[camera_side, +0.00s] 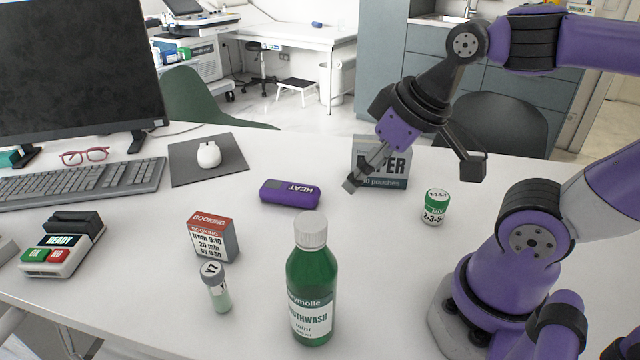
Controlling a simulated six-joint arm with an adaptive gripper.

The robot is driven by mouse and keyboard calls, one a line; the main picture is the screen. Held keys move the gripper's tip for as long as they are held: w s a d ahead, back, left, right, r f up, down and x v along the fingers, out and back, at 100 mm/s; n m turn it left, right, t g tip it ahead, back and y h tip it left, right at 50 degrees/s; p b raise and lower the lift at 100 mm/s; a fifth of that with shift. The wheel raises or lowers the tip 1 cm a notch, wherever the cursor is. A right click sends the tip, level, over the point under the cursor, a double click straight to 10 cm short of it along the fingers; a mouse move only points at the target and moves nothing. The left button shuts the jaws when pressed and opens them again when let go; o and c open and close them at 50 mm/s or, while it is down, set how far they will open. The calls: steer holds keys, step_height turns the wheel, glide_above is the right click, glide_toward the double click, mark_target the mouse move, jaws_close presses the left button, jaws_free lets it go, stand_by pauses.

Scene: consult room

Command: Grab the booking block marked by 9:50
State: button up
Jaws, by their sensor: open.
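The booking block (212,238) is a small box with a red top band and a white face. Its print reads "BOOKING", "from 9:10", "20 min", "by 9:50". It stands upright on the white table, left of the middle. My gripper (415,175) is open and empty above the table, well to the right of the block and farther back. Its two fingers are spread wide in front of and beside a grey box.
A vial (219,288) stands just in front of the block. A green mouthwash bottle (312,285), purple HEAT case (289,194), grey pouches box (396,178) and small green-white jar (435,207) stand to the right. A card reader (62,246) and keyboard (85,181) lie left.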

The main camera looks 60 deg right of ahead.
steer(key=n+g+y, duration=0.1)
steer(key=n, duration=0.3)
glide_toward(208, 220)
steer(key=shift+w+d+f, duration=0.1)
steer(key=shift+w+f, duration=0.1)
steer(key=shift+f, duration=0.35)
steer(key=shift+w+d+f, duration=0.15)
steer(key=shift+f, duration=0.4)
steer(key=x, duration=0.5)
steer(key=shift+w+a+r, duration=0.1)
steer(key=shift+a, duration=0.2)
steer(key=x, duration=0.6)
steer(key=shift+a, duration=0.1)
jaws_close()
